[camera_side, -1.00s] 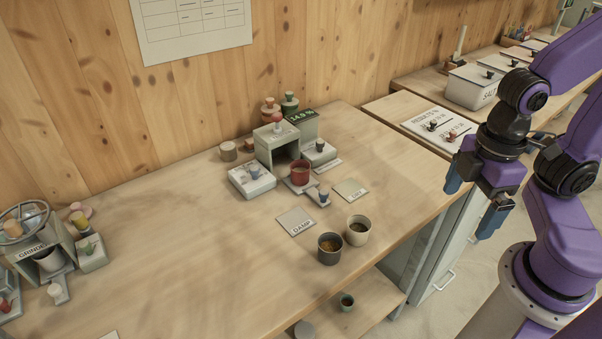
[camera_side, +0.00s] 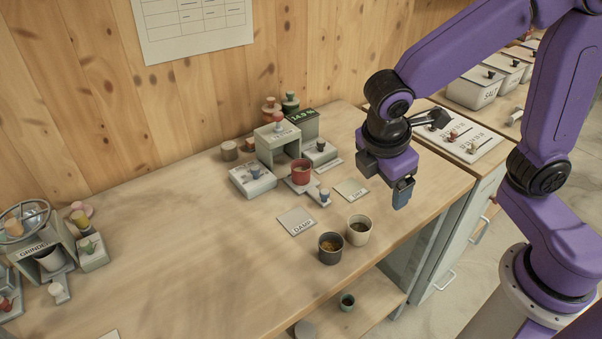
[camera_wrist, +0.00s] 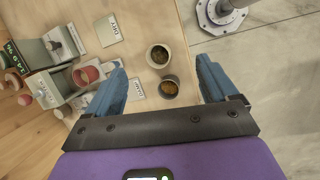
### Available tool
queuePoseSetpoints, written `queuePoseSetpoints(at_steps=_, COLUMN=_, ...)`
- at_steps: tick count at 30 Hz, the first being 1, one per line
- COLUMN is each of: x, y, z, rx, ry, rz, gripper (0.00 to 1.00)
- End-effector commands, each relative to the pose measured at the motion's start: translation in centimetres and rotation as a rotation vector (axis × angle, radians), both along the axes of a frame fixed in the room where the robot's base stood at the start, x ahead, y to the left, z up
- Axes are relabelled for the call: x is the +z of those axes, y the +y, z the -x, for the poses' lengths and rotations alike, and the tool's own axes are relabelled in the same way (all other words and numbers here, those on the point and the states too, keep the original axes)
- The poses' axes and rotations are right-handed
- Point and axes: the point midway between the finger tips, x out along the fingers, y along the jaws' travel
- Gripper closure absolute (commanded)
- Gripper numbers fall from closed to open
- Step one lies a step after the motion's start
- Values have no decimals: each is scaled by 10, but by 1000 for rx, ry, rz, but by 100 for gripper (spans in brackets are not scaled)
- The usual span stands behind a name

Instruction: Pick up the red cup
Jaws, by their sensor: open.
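The red cup (camera_side: 301,172) stands upright on the small plate of the grey moisture device (camera_side: 277,146), at the middle of the bench. In the wrist view the red cup (camera_wrist: 88,75) is at the left, beyond the left finger and partly hidden by it. My gripper (camera_side: 402,192) is above the bench's right part, to the right of the red cup and apart from it. In the wrist view my gripper (camera_wrist: 162,88) has its two blue fingers spread wide, with nothing held between them.
A dark cup (camera_side: 331,248) and a cream cup (camera_side: 358,230), both with contents, stand near the front edge. Cards marked DAMP (camera_side: 297,221) and DRY (camera_side: 351,190) lie near them. A grinder (camera_side: 35,240) is at the left. The bench's left middle is clear.

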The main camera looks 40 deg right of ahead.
Motion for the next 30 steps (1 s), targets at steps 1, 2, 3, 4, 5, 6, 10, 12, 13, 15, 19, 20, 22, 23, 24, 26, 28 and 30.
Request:
queuePoseSetpoints(at_steps=1, x=-4, y=13, z=-17, rx=33, ry=-2, rz=53, gripper=14)
queuePoseSetpoints(at_steps=2, x=-5, y=19, z=-26, rx=54, ry=-4, rz=85, gripper=14)
queuePoseSetpoints(at_steps=3, x=-8, y=28, z=-39, rx=82, ry=-6, rz=127, gripper=14)
queuePoseSetpoints(at_steps=4, x=-9, y=34, z=-48, rx=100, ry=-7, rz=158, gripper=14)
queuePoseSetpoints(at_steps=5, x=-11, y=40, z=-57, rx=120, ry=-9, rz=189, gripper=14)
queuePoseSetpoints(at_steps=6, x=-14, y=48, z=-69, rx=144, ry=-10, rz=232, gripper=14)
queuePoseSetpoints(at_steps=10, x=-26, y=73, z=-105, rx=219, ry=-9, rz=372, gripper=14)
queuePoseSetpoints(at_steps=12, x=-33, y=86, z=-123, rx=255, ry=-8, rz=449, gripper=14)
queuePoseSetpoints(at_steps=13, x=-36, y=92, z=-131, rx=270, ry=-6, rz=481, gripper=14)
queuePoseSetpoints(at_steps=15, x=-45, y=104, z=-146, rx=302, ry=-1, rz=558, gripper=14)
queuePoseSetpoints(at_steps=19, x=-61, y=123, z=-170, rx=353, ry=11, rz=699, gripper=14)
queuePoseSetpoints(at_steps=20, x=-65, y=127, z=-175, rx=363, ry=15, rz=729, gripper=14)
queuePoseSetpoints(at_steps=22, x=-73, y=135, z=-183, rx=383, ry=22, rz=794, gripper=14)
queuePoseSetpoints(at_steps=23, x=-76, y=137, z=-186, rx=388, ry=25, rz=817, gripper=14)
queuePoseSetpoints(at_steps=24, x=-80, y=141, z=-190, rx=396, ry=29, rz=847, gripper=14)
queuePoseSetpoints(at_steps=26, x=-84, y=144, z=-193, rx=403, ry=33, rz=882, gripper=14)
queuePoseSetpoints(at_steps=28, x=-87, y=147, z=-196, rx=411, ry=38, rz=912, gripper=14)
queuePoseSetpoints(at_steps=30, x=-89, y=147, z=-198, rx=412, ry=40, rz=928, gripper=14)
